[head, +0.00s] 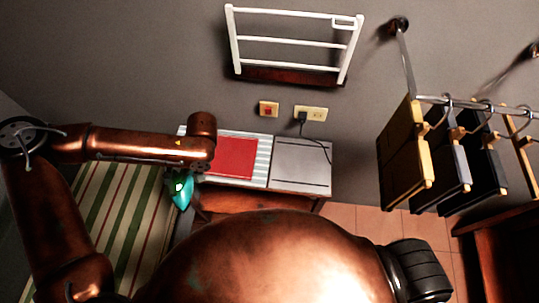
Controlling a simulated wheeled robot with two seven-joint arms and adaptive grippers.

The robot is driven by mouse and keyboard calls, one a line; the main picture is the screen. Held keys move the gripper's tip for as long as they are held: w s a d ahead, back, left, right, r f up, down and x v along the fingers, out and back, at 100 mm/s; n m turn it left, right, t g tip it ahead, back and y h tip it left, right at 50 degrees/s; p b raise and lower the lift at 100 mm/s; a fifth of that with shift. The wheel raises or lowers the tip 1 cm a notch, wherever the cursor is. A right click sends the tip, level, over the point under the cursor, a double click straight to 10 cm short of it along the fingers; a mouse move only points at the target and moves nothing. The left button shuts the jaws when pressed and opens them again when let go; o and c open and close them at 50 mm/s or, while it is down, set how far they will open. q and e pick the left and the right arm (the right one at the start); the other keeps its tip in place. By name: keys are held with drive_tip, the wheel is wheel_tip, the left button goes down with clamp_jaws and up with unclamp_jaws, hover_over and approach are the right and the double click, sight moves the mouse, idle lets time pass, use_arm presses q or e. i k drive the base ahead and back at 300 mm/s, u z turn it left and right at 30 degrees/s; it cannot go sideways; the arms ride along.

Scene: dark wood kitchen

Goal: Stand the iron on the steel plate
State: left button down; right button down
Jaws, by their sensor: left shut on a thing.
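The teal iron (182,197) hangs below the end of my left arm, at the left edge of the low cabinet. My left gripper (190,181) is shut on it; its fingers are mostly hidden by my wrist. The iron looks tilted, with its narrow end down. The grey steel plate (300,163) lies flat on the right part of the cabinet top, with nothing standing on it. The iron is left of the plate and apart from it. My right gripper is not in view.
A red pad (232,158) on a striped surface lies left of the plate. A white rack (293,45) hangs above. A striped rug (125,215) covers the left floor.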

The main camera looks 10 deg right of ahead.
sight(302, 164)
drive_tip(key=u, duration=2)
drive_tip(key=k, duration=1.55)
drive_tip(key=z, duration=1.9)
drive_tip(key=i, duration=0.5)
drive_tip(key=z, duration=0.1)
